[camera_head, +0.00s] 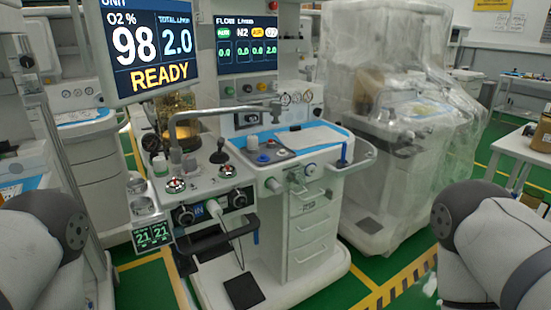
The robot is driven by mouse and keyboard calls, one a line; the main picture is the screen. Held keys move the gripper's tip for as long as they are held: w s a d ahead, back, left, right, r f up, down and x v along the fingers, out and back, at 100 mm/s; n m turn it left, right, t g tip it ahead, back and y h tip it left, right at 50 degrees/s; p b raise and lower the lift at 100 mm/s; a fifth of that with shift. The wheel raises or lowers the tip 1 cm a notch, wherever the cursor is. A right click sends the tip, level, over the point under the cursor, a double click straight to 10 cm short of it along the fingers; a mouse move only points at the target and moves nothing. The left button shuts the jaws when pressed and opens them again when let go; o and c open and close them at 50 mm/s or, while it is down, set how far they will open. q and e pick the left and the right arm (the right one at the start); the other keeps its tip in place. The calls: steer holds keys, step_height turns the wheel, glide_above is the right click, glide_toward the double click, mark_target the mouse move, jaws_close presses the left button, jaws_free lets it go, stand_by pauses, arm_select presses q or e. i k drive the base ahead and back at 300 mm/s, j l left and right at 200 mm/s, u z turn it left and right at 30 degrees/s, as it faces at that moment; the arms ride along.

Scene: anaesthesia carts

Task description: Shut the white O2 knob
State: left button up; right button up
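The anaesthesia cart (310,205) stands in the middle of the head view. The labels are too small to read, so I cannot tell which is the O2 knob. The flow screen (245,45) shows 2.0 in its rightmost column. Neither gripper is in view; only my arm links show at the lower left and right.
A large monitor (150,45) reading READY hangs over the cart's left side. A plastic-covered machine (385,130) stands close on the right. A grey hose arm (225,112) crosses above the worktop. Green floor (375,268) is open at the front right.

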mark_target(274, 85)
steer(key=k, duration=0.1)
steer(key=i+l, duration=1.25)
steer(key=l+z, duration=0.05)
steer(key=l, duration=0.15)
